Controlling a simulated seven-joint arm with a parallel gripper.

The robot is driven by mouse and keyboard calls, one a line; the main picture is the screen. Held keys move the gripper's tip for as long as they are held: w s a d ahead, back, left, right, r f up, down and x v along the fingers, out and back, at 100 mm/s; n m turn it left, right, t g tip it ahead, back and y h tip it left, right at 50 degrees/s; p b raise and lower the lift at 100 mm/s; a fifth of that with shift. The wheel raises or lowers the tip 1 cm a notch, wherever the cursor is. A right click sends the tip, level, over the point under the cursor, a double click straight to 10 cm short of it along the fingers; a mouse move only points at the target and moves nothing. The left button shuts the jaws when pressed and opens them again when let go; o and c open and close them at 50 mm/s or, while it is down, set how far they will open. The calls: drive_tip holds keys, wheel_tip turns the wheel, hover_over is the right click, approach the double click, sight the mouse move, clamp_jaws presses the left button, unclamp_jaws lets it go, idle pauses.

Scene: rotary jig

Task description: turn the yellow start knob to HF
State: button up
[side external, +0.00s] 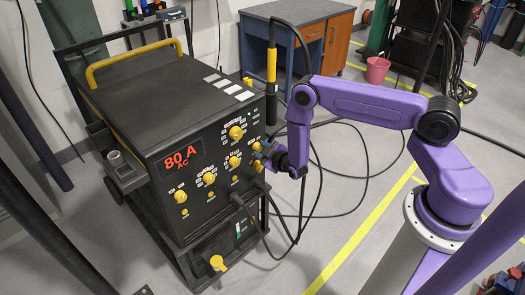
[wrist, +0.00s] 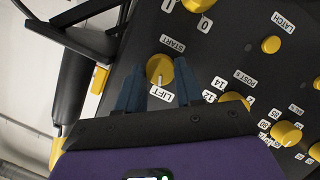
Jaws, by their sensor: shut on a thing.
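The yellow start knob (wrist: 160,69) sits on the dark panel between my two blue fingers in the wrist view. A START label (wrist: 173,45) is beside it and a LIFT label (wrist: 162,94) lies below it. A pale mark on the knob faces the LIFT label. No HF label can be read; the fingers cover part of the panel around the knob. My gripper (wrist: 158,74) is shut on the knob. In the side view, my gripper (side external: 262,154) is at the right part of the machine's front panel and largely hides the knob.
The black welding machine (side external: 150,100) shows a red "80 A AC" display (side external: 182,159). Several other yellow knobs are close by, including one beside number labels (wrist: 236,101) and one by LATCH (wrist: 271,44). Cables (side external: 310,180) hang near my arm.

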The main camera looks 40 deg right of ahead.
drive_tip(key=m+y, duration=0.1)
drive_tip(key=m, duration=0.1)
drive_tip(key=m+y, duration=0.1)
drive_tip(key=shift+d+r+m+y, duration=0.1)
drive_tip(key=shift+d+m+y, duration=0.05)
drive_tip(key=shift+m+y, duration=0.2)
drive_tip(key=m+y, duration=0.2)
drive_tip(key=m, duration=0.2)
drive_tip(key=shift+d, duration=0.15)
idle(0.5)
drive_tip(key=o, duration=1)
drive_tip(key=shift+s, duration=0.1)
drive_tip(key=v, duration=1.7)
drive_tip(key=shift+s+d, duration=0.1)
drive_tip(key=shift+d, duration=0.05)
